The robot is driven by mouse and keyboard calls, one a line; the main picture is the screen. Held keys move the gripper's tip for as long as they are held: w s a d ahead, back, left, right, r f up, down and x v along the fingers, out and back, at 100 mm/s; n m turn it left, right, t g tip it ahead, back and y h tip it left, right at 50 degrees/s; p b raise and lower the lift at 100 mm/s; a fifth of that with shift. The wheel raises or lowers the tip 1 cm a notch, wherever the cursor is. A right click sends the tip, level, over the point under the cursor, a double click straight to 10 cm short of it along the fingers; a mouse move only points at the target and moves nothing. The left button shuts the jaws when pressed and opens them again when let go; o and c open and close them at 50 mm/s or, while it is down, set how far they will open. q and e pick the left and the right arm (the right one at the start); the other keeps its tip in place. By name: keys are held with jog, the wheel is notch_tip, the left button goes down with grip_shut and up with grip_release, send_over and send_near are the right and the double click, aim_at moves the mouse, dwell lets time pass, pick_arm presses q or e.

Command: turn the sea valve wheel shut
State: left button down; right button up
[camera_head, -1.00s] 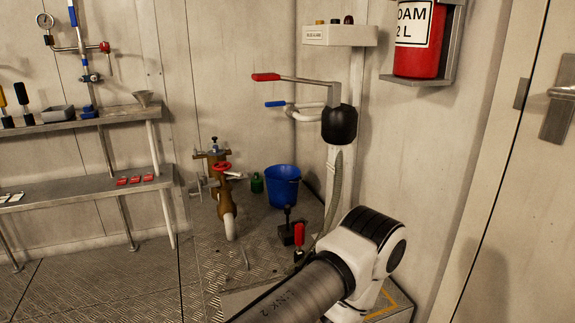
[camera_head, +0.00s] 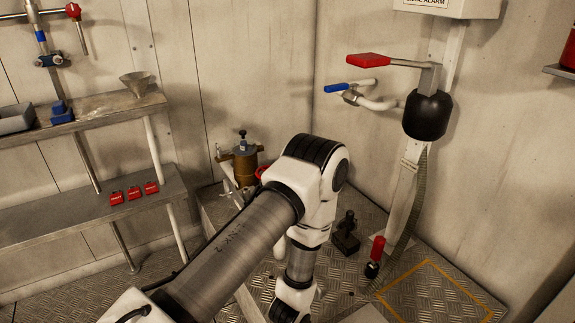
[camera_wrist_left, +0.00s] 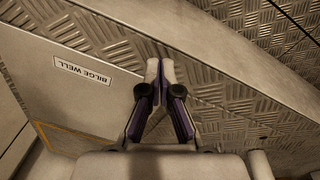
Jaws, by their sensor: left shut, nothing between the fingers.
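The brass valve body (camera_head: 244,165) stands low by the wall left of centre in the head view. Only a small piece of its red wheel (camera_head: 262,172) shows; my arm hides the rest. My left arm reaches across the middle of the head view and bends down, and its gripper is out of sight there. In the left wrist view my left gripper (camera_wrist_left: 160,70) is shut and empty, its fingertips together over the tread-plate floor and step. The wheel is not in the left wrist view. My right gripper is in neither view.
A shelf (camera_head: 60,220) with red tags stands left. A red-handled lever (camera_head: 368,60) and blue-handled pipe valve (camera_head: 340,87) are at right. A red-topped tool (camera_head: 376,248) and a dark pedal-like object (camera_head: 346,238) sit on the plate. A BILGE WELL label (camera_wrist_left: 82,72) shows.

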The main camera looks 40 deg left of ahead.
pick_arm(q)
jog(key=w+a+r+n+t+p, duration=0.1)
jog(key=w+a+r+p, duration=0.2)
jog(key=w+a+r, duration=0.35)
jog(key=w+a+r+t+p, duration=0.15)
jog(key=w+a+r, duration=0.25)
jog(key=w+r, duration=0.55)
jog(key=w+a+r+n+p, duration=0.1)
jog(key=w+a+r+p, duration=0.35)
jog(key=w+r, duration=0.35)
jog(key=w+a+r+n+y+p, duration=0.25)
jog(key=w+a+r, duration=0.25)
jog(key=a+r, duration=0.8)
jog(key=b+x, duration=0.1)
jog(key=x, duration=0.2)
jog(key=b+x, duration=0.1)
jog(key=x, duration=0.3)
jog(key=b+x, duration=0.2)
jog(key=x, duration=0.2)
jog(key=shift+a+f, duration=0.2)
jog(key=shift+a, duration=0.2)
jog(key=s, duration=0.1)
jog(key=s+d, duration=0.1)
jog(key=s+d+p, duration=0.1)
jog(key=shift+s+r, duration=0.2)
jog(key=shift+r, duration=0.1)
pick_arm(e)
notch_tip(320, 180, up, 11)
